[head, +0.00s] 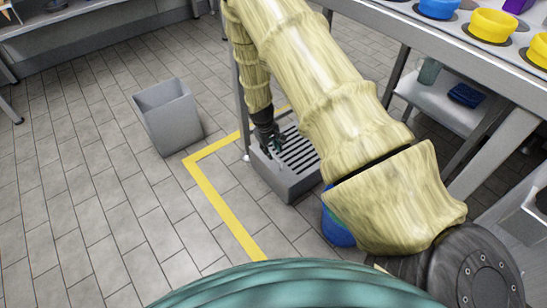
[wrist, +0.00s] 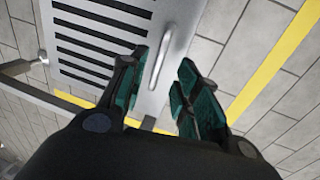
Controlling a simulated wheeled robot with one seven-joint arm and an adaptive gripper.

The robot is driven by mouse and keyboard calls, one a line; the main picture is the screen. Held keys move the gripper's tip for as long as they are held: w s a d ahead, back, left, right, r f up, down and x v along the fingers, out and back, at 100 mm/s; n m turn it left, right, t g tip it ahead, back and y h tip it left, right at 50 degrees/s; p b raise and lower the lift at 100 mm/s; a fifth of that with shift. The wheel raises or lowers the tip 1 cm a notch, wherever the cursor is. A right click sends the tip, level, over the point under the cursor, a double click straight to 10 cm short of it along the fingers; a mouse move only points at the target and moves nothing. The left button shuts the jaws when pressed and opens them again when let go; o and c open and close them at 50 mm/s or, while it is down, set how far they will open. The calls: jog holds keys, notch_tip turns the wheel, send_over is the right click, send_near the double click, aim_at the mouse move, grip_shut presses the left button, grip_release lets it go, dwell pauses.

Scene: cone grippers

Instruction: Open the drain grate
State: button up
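The drain grate (head: 299,150) is a slotted metal lid lying flat on a low grey box (head: 287,185) on the floor, under the table's edge. In the wrist view the grate (wrist: 98,48) shows dark slots, and a light bar handle (wrist: 159,56) stands on its plain side. My gripper (head: 272,150) hangs at the left end of the box. In the wrist view my gripper (wrist: 155,88) is open, its teal-padded fingers apart, with the near end of the handle in line with the gap between them. I cannot tell whether a finger touches the handle.
A grey bin (head: 168,117) stands on the tiles to the left. Yellow floor tape (head: 222,205) runs beside the box. A table (head: 460,60) with coloured bowls (head: 491,25) is at right. A blue object (head: 337,230) is partly hidden by my arm.

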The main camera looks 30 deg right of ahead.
aim_at(274, 157)
jog(key=shift+d+f+b, duration=0.2)
jog(key=shift+f+b, duration=0.1)
jog(key=shift+f, duration=0.75)
jog(key=shift+d+f+b, duration=0.2)
jog(key=shift+f+b, duration=0.1)
jog(key=shift+f, duration=0.7)
grip_shut()
